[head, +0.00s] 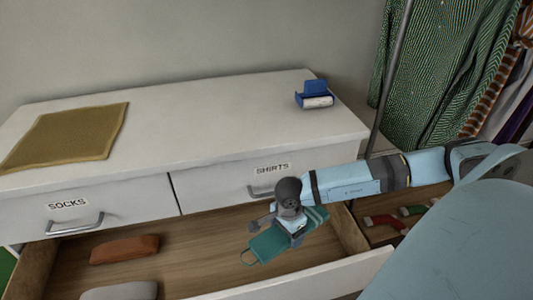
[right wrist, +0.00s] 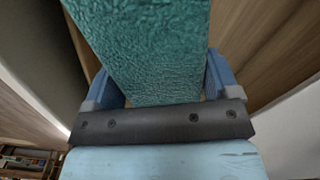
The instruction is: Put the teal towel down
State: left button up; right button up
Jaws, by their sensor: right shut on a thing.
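The teal towel (head: 270,243) is a folded strip with a small loop at its left end. In the head view it is in my right gripper (head: 294,229), over the right part of the open drawer (head: 200,240). In the right wrist view the towel (right wrist: 155,50) runs between the two blue fingers of my right gripper (right wrist: 160,85), which is shut on it. I cannot tell whether the towel touches the drawer floor. My left gripper is not in view.
An orange-brown folded item (head: 125,248) and a grey one (head: 120,291) lie in the drawer's left part. The white dresser top (head: 210,125) holds a mustard cloth (head: 72,136) and a blue lint roller-like object (head: 315,95). Clothes (head: 440,75) hang at right.

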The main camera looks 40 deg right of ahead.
jog(key=w+a, duration=0.2)
jog(key=a, duration=0.1)
jog(key=w+a+b, duration=0.1)
jog(key=a, duration=0.1)
jog(key=shift+a, duration=0.15)
jog(key=b, duration=0.4)
send_over(267, 270)
notch_tip(267, 270, down, 13)
jog(key=shift+r, duration=0.1)
jog(key=shift+f+b, duration=0.4)
jog(key=shift+f, duration=0.5)
notch_tip(267, 270, down, 3)
jog(key=shift+r+b, duration=0.1)
jog(key=shift+b, duration=0.5)
jog(key=shift+f, duration=0.45)
jog(key=o, duration=0.9)
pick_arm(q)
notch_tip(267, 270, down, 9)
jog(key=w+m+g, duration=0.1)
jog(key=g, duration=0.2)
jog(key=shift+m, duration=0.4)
